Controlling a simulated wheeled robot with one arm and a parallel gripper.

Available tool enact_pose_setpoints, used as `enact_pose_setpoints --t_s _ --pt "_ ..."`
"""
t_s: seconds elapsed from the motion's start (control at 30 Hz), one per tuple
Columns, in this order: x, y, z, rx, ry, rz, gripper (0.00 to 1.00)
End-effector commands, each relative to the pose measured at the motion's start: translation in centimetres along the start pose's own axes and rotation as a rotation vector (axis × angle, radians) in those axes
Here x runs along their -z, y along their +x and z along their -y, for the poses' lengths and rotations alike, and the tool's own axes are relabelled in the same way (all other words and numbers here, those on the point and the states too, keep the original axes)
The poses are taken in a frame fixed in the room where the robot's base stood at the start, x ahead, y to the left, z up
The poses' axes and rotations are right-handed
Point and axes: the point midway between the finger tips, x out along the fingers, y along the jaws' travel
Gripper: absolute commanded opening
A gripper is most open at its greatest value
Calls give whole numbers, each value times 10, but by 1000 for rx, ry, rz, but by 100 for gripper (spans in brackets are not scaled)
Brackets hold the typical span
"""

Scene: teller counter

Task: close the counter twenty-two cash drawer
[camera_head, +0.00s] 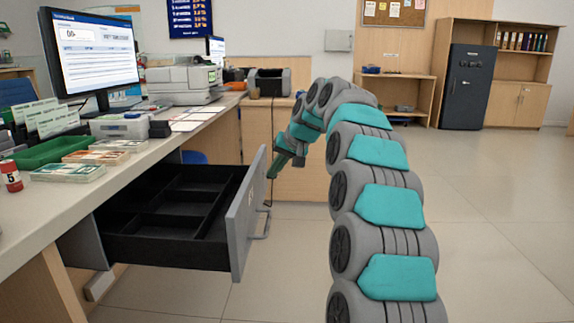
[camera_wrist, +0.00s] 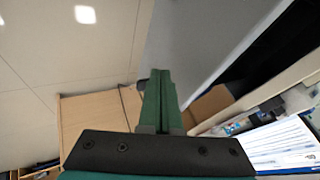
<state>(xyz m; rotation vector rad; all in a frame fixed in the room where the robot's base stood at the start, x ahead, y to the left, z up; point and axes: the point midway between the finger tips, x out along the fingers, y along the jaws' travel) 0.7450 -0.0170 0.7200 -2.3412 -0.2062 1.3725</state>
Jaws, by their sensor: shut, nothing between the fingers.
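The cash drawer (camera_head: 165,252) under the counter is pulled well out, its black divided tray empty. Its grey front panel (camera_head: 240,235) has a bar handle (camera_head: 264,222) on the outer face. I cannot read a counter number on it. My gripper (camera_head: 272,174) is shut and empty, pointing down at the far end of the front panel, on its outer side. In the wrist view, the closed green fingers (camera_wrist: 160,76) overlap the grey panel (camera_wrist: 190,40), with the dark drawer inside (camera_wrist: 272,45) beyond it. I cannot tell whether the fingers touch the panel.
The counter top (camera_head: 130,170) carries a monitor (camera_head: 95,55), a printer (camera_head: 183,80), a green tray (camera_head: 50,152) and bundles of notes (camera_head: 70,172). A wooden counter end (camera_head: 290,182) stands behind my gripper. Open tiled floor (camera_head: 490,220) lies to the right.

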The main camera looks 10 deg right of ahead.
Motion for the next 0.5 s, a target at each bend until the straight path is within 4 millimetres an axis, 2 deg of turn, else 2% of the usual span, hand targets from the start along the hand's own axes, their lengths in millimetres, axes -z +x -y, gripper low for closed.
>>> enact_pose_setpoints --t_s 0.2,0.5 --pt "0 9 16 0 2 0 0" --pt "0 9 17 0 2 0 0"
